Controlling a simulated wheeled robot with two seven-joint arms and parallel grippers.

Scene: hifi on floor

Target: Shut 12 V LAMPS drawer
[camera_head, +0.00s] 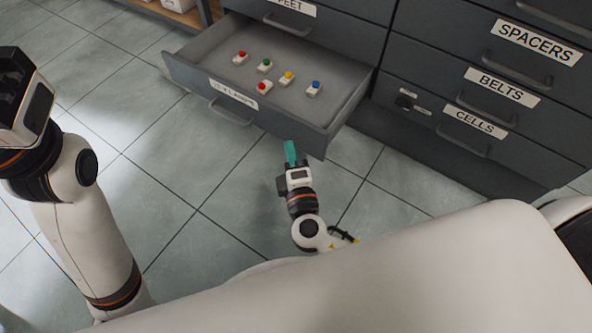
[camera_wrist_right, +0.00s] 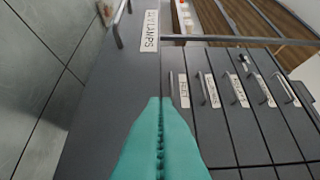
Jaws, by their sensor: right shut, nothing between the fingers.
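The 12 V LAMPS drawer (camera_head: 190,82) stands pulled out at the bottom of the dark grey cabinet, with its label (camera_head: 233,94) and a bar handle (camera_head: 230,115) on its front. Several small lamps with red, green, yellow and blue tops sit inside it. My right gripper (camera_head: 290,150) is shut and empty, its teal fingers close to the right end of the drawer front; I cannot tell if they touch. In the right wrist view the shut fingers (camera_wrist_right: 160,104) point at the drawer front (camera_wrist_right: 110,90). My left arm shows at the left, its fingertips out of view.
Drawers labelled SPACERS (camera_head: 537,43), BELTS (camera_head: 502,87) and CELLS (camera_head: 475,122) are shut at the right. Another drawer sits above the open one. A wooden shelf (camera_head: 190,14) stands at the back left. The tiled floor (camera_head: 190,170) before the drawer is clear.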

